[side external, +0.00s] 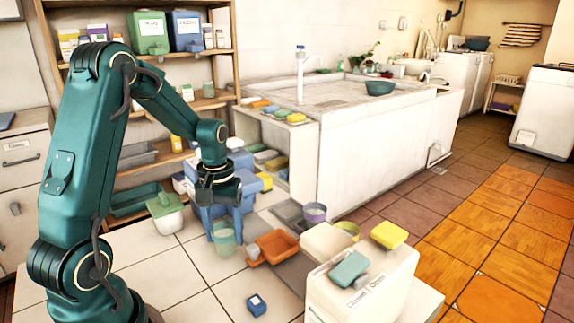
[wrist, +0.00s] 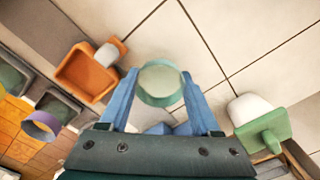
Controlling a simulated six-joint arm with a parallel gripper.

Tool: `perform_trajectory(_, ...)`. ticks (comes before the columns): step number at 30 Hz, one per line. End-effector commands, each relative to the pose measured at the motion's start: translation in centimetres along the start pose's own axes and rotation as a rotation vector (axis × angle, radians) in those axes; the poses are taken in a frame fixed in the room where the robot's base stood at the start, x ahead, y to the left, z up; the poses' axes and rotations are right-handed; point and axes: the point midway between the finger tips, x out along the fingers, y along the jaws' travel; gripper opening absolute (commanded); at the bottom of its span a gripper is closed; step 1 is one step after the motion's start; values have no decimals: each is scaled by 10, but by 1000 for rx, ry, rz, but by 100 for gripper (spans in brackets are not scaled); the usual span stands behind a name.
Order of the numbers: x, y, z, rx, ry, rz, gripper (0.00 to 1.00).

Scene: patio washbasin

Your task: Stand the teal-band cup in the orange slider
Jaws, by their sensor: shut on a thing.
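The teal-band cup (side external: 225,243) is pale and translucent with a teal band, and hangs upright below my gripper. My gripper (wrist: 160,80) has its two blue fingers shut on opposite sides of the cup (wrist: 160,96) in the wrist view. I cannot tell whether its base touches the tiles. The orange slider (side external: 278,246) is a shallow open tray with a small tab, just right of the cup in the side view. It lies at upper left in the wrist view (wrist: 72,88), apart from the cup. A whitish piece shows at its tab end there.
A purple-band cup (side external: 315,212) stands behind the slider. A green-lidded white tub (side external: 165,213) is left of my gripper. A small blue block (side external: 257,305) lies in front. A white box (side external: 365,285) with a teal item stands at right. Bare tiles surround the slider's front.

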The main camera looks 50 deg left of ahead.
Motion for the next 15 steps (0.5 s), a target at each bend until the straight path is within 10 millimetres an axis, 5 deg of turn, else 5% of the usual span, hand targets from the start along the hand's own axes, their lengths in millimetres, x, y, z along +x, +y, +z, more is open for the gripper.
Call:
perform_trajectory(6,-34,0,-1,0,9,2,2)
perform_trajectory(15,-69,-64,11,-11,6,0,2)
